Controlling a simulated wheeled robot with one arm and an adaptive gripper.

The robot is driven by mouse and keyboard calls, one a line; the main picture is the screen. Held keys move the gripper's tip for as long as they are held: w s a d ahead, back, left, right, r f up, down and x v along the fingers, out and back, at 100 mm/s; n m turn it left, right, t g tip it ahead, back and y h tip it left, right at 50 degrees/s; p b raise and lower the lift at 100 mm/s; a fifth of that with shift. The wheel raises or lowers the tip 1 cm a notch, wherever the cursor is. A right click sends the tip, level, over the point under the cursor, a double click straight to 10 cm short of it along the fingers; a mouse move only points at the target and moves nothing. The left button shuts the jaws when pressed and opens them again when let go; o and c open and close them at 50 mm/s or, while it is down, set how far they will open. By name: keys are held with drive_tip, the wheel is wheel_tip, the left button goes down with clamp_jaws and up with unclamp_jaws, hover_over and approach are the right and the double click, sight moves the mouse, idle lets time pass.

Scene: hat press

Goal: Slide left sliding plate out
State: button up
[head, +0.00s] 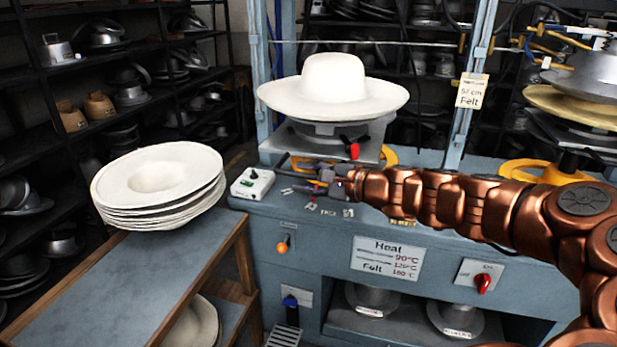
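The left sliding plate (272,143) is a grey metal plate on the blue press, under a round metal block (318,133). A white wide-brimmed hat (333,88) sits on top of the block. A small red-tipped lever (354,150) shows at the plate's front. My gripper (305,178) is just in front of the plate's front edge, low over the press top, pointing left. A thin dark bar near the fingers may be the plate's handle. The fingers are small and dark, so whether they are apart or touch anything is unclear. My arm hides part of the press front.
A small white control box (253,183) with a green button is left of my gripper. A side table (95,280) with stacked white hats (158,185) stands at left. Blue posts (262,70) flank the plate. A second press station (585,105) is at right.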

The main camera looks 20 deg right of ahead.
drive_tip(key=shift+d, duration=0.1)
drive_tip(key=v, duration=1.2)
idle(0.4)
idle(0.4)
drive_tip(key=s+a+f+n+g, duration=0.3)
drive_tip(key=a+n, duration=0.1)
drive_tip(key=a, duration=0.3)
drive_tip(key=s+a+f+n+g+p, duration=0.1)
drive_tip(key=s+a+f+n+g, duration=0.25)
drive_tip(key=a, duration=0.25)
drive_tip(key=s+a+f+n+g, duration=0.3)
drive_tip(key=a+g, duration=0.1)
drive_tip(key=a, duration=0.3)
drive_tip(key=s+d+f+n+g+h, duration=0.2)
drive_tip(key=s+n+h, duration=0.1)
drive_tip(key=s, duration=0.4)
drive_tip(key=s+d+f+n+g+h, duration=0.2)
drive_tip(key=s+f+n+g+h, duration=0.1)
drive_tip(key=s, duration=0.5)
drive_tip(key=shift+d+f+n+h+p, duration=0.15)
drive_tip(key=shift+d+n+h+p, duration=0.3)
drive_tip(key=shift+n+h, duration=0.5)
